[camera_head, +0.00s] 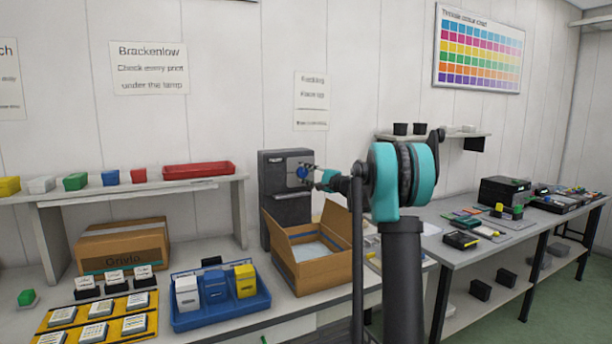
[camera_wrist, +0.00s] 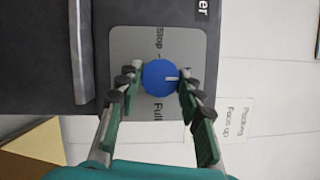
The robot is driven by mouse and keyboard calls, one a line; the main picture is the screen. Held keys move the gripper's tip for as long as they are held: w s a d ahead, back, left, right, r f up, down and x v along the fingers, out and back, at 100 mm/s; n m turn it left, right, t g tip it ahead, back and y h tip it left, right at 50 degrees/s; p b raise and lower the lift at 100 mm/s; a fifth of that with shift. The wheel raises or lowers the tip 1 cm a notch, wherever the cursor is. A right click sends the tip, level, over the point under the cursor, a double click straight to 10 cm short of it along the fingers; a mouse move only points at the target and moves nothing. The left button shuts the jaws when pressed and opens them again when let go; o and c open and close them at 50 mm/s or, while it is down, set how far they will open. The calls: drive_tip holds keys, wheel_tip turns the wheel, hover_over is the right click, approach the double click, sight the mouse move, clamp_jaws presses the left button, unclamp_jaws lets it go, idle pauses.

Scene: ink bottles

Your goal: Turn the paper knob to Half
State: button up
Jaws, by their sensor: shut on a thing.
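The blue round paper knob (camera_wrist: 160,78) sits on a light grey plate (camera_wrist: 142,42) on a dark machine front. Its short white mark points right in the wrist view, toward my right finger. "Stop" is printed above the knob and "Full" below it, both sideways; a label at the right is mostly hidden by that finger. My gripper (camera_wrist: 159,84) is shut on the knob, one finger on each side. In the head view the knob (camera_head: 302,172) is on the upper front of the dark machine (camera_head: 286,207), with my gripper (camera_head: 318,178) at it.
An open cardboard box (camera_head: 312,272) stands right below the machine front. A blue tray (camera_head: 222,317) with ink bottles is at its left. A shelf with a red tray (camera_head: 198,170) is left of the machine. Another bench (camera_head: 470,258) runs along the right.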

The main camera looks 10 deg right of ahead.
idle(0.4)
drive_tip(key=o, duration=1.2)
drive_tip(key=shift+c, duration=0.2)
drive_tip(key=v, duration=1.2)
drive_tip(key=shift+d+f, duration=0.1)
